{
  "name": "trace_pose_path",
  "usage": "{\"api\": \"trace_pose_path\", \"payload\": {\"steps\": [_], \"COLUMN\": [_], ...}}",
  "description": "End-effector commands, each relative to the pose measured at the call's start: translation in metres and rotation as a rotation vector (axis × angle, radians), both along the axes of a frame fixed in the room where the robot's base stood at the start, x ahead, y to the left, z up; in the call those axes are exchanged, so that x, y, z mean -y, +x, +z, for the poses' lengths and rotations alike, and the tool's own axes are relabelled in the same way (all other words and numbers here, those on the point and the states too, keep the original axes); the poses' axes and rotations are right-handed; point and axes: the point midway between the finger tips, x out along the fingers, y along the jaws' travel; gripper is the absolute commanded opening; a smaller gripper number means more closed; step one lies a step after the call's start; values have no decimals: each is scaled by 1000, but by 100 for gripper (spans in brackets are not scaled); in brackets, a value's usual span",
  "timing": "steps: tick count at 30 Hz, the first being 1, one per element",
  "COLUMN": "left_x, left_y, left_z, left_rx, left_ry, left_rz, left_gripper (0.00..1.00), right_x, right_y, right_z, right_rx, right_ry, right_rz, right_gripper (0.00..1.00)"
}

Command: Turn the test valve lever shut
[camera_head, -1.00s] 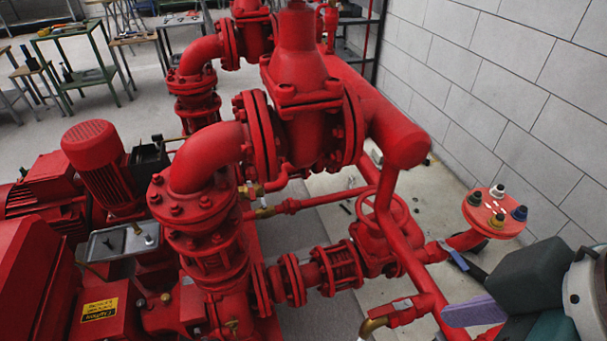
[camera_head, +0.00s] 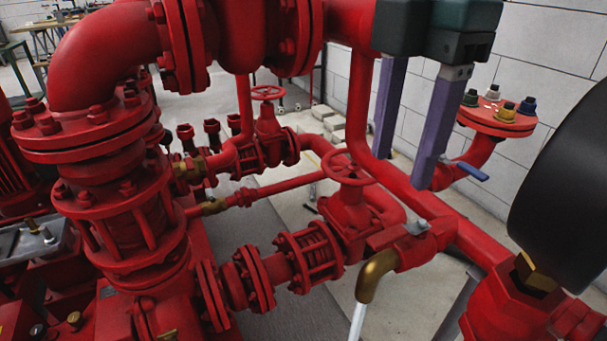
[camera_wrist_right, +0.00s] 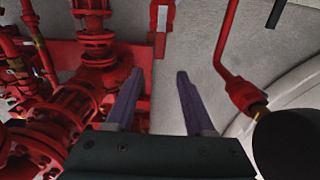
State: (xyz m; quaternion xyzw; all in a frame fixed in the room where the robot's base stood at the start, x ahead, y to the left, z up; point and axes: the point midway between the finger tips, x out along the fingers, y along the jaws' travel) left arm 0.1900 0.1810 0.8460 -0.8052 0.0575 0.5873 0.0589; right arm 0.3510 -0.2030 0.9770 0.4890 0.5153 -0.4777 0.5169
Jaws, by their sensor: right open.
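In the head view, a short red valve body with a curved brass spout (camera_head: 374,276) branches off a red pipe. A small grey lever (camera_head: 416,228) sits on top of it, and a pale stream-like streak (camera_head: 357,322) hangs below the spout. A blue lever (camera_head: 472,171) sits on the branch to the right. I cannot tell for sure which lever is the test valve's. My right gripper (camera_head: 403,172) points down above the spout valve, its two purple fingers apart and empty, not visibly touching a lever. They also show in the right wrist view (camera_wrist_right: 160,72). My left gripper is not in view.
A large black round part (camera_head: 563,185) on a red fitting fills the right side. A red handwheel (camera_head: 346,167) stands left of the fingers. A thick red pipe runs close behind them. A flange with coloured caps (camera_head: 497,115) is at the right, before the block wall.

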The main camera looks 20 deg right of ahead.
Motion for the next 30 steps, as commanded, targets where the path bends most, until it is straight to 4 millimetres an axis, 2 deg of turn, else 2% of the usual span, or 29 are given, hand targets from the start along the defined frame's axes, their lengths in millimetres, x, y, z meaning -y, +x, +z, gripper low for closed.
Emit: {"api": "trace_pose_path", "payload": {"steps": [1, 5, 8, 15, 21, 30], "left_x": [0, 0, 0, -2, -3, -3], "left_y": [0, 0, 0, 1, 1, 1], "left_z": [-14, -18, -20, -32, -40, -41], "left_rx": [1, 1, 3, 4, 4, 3], "left_ry": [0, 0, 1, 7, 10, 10], "left_rz": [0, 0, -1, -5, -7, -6], "left_gripper": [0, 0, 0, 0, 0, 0], "right_x": [6, 12, 13, 12, 12, 12], "right_y": [3, 3, 3, 2, 2, 3], "right_z": [-7, -5, -15, -61, -90, -99], "right_rx": [-2, -13, -17, -18, -15, -12], "right_ry": [-7, -12, -13, -12, -12, -11], "right_rz": [3, 14, 15, 15, 14, 16], "right_gripper": [54, 54, 54, 54, 54, 54]}}
